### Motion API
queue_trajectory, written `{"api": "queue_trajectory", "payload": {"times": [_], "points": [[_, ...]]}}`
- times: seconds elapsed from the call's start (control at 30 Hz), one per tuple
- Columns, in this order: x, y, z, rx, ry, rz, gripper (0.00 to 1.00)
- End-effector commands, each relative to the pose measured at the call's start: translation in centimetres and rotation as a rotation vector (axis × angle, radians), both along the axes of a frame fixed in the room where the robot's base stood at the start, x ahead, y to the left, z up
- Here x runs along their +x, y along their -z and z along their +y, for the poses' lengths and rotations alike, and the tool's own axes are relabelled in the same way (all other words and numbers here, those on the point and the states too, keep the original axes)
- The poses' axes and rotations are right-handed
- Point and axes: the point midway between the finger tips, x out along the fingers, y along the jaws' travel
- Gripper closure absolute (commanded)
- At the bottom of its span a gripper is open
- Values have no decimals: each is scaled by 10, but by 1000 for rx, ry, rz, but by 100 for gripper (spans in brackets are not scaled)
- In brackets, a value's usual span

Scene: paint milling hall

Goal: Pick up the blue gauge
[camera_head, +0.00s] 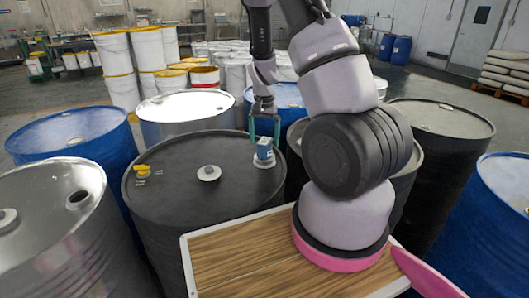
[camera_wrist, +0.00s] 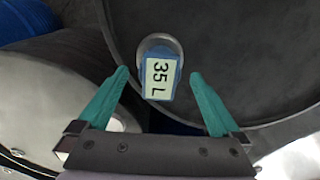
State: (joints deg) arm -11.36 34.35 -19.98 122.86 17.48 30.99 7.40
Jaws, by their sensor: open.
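The blue gauge (camera_head: 264,149) stands on the top of a black drum (camera_head: 170,204), near that drum's right rim. In the wrist view the gauge (camera_wrist: 160,78) shows a pale label reading "35 L" and sits on a round metal fitting. My gripper (camera_head: 264,128) is just above and behind the gauge in the head view, with its green fingers pointing down. In the wrist view my gripper (camera_wrist: 158,76) is open, with one green fingertip on each side of the gauge and a gap on both sides. Nothing is held.
A yellow tap (camera_head: 143,170) and a round cap (camera_head: 209,173) are on the same drum top. Blue drums (camera_head: 80,135), a shiny metal drum (camera_head: 187,106) and other black drums (camera_head: 440,120) crowd around it. Stacked white pails (camera_head: 120,65) stand behind.

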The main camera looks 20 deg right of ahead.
Motion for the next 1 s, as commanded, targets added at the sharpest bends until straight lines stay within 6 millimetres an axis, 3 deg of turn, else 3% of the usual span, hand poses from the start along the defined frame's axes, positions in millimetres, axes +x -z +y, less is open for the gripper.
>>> {"api": "queue_trajectory", "payload": {"times": [0.4, 0.67, 0.77, 0.9, 0.93, 0.97, 1.0], "points": [[3, 50, -3, 0, -1, 0, 0], [3, 53, -3, -1, 0, -2, 0], [3, 53, -3, -1, -1, -2, 31], [3, 53, -3, -1, -1, -2, 80], [3, 53, -3, 0, -1, -3, 80], [3, 53, -3, 0, -1, -3, 92], [3, 53, -3, 0, -1, -3, 92]]}}
